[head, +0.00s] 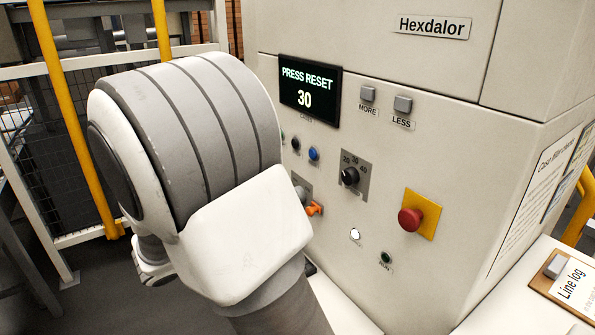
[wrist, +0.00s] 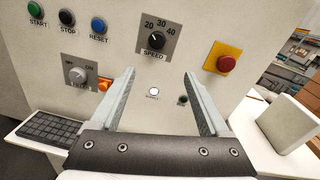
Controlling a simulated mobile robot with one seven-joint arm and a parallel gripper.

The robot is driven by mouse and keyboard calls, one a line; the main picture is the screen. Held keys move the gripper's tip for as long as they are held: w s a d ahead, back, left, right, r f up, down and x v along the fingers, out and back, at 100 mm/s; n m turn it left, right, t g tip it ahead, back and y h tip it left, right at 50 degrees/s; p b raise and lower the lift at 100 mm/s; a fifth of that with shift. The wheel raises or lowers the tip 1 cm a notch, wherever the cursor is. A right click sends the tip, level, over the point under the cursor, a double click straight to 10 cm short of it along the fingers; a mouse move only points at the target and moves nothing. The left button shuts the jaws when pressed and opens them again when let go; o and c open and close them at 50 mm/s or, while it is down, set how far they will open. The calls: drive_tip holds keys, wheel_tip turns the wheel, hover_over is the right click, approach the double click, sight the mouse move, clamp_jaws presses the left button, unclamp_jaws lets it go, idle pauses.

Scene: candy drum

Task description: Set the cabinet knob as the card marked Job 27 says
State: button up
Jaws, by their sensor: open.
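The black SPEED knob (head: 350,176) sits on a grey plate marked 20, 30, 40 on the cabinet front (head: 420,130). It also shows in the wrist view (wrist: 153,42), where I cannot tell its pointer's exact setting. A second, grey knob (wrist: 77,74) with an OFF/ON plate is at the lower left, an orange piece (wrist: 104,84) beside it. My gripper (wrist: 160,82) is open and empty, in front of the panel below the SPEED knob. My arm hides it in the head view. I see no card legibly marked Job 27.
A display (head: 310,92) reads "PRESS RESET 30". MORE (head: 367,93) and LESS (head: 403,104) buttons are right of it. A red mushroom button (head: 410,219) protrudes at right; a blue RESET button (wrist: 98,25) is upper left. A Line log board (head: 570,284) and keyboard (wrist: 52,131) flank the cabinet.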

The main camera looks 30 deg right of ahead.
drive_tip(key=p, duration=0.2)
approach(346, 178)
drive_tip(key=d, duration=0.5)
drive_tip(key=w+d, duration=0.1)
drive_tip(key=d, duration=0.2)
drive_tip(key=shift+f, duration=0.1)
clamp_jaws()
